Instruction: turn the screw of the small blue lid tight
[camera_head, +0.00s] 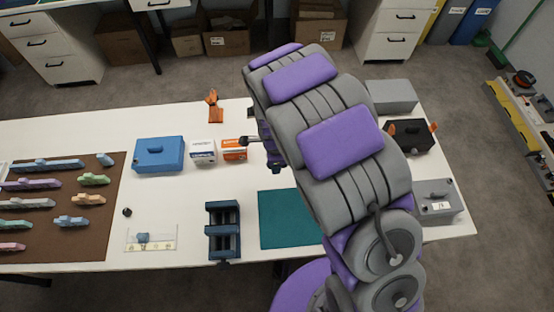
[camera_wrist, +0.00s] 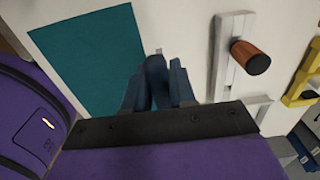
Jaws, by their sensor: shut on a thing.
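My gripper (camera_wrist: 158,84) shows at the bottom middle of the wrist view, its fingers close around a dark blue piece (camera_wrist: 156,68). I cannot tell whether this piece is a lid or a screw. In the head view my arm hides most of the gripper. A blue box with a lid and a top handle (camera_head: 158,153) stands at the left middle of the table. A small blue part (camera_head: 142,238) lies on a clear tray near the front edge. I cannot tell which blue thing is the small lid, and no screw can be made out.
A teal mat (camera_head: 287,222) lies on the white table; a dark blue vise (camera_head: 222,230) stands left of it. A brown board (camera_head: 65,205) with several coloured parts lies at left. Grey boxes (camera_head: 438,202) stand at right.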

